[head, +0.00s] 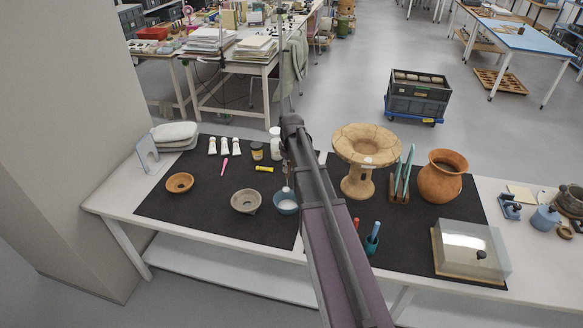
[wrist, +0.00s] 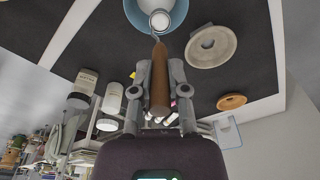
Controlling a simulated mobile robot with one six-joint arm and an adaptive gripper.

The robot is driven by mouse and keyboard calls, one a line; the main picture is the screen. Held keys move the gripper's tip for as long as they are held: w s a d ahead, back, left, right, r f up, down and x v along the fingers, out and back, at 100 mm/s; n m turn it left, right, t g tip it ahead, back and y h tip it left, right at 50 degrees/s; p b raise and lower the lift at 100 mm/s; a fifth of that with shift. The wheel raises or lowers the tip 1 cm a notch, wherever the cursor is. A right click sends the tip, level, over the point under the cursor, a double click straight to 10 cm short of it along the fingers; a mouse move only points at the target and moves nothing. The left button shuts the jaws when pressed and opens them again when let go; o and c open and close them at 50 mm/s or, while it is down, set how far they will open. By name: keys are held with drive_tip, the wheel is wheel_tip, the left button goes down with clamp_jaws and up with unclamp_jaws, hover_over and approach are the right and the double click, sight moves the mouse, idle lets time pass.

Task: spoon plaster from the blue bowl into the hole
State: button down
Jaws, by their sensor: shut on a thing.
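The blue bowl (head: 286,208) stands on the dark mat with white plaster in it. It also shows at the top of the wrist view (wrist: 133,14). My gripper (wrist: 161,72) is shut on the brown handle of a spoon (wrist: 159,88). The spoon's head is over or in the bowl and looks white; I cannot tell whether it touches the plaster. In the head view my arm partly hides the gripper. A tan footed vessel (head: 358,184) with joint lines stands right of the arm. A small whitish patch shows on its near rim; I cannot make out a hole for certain.
A grey dish (head: 246,201) stands left of the bowl, an orange-brown dish (head: 179,183) farther left. Right are upright teal items (head: 402,174), an orange pot (head: 440,178) and a clear box (head: 472,250).

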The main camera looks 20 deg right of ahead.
drive_tip(key=shift+w+a, duration=2.05)
drive_tip(key=shift+a, duration=2.05)
drive_tip(key=shift+w+a, duration=2)
drive_tip(key=shift+a, duration=2.05)
drive_tip(key=s+d+f+t+y+b, duration=0.3)
drive_tip(key=d+f+t+y+b, duration=0.1)
drive_tip(key=b, duration=0.9)
drive_tip(key=s+d+f+t+y+b, duration=0.4)
drive_tip(key=f+y+b, duration=0.3)
drive_tip(key=b, duration=0.6)
wheel_tip(320, 180, down, 2)
drive_tip(key=shift+d+f, duration=0.1)
drive_tip(key=shift+d, duration=0.75)
drive_tip(key=shift+b, duration=0.45)
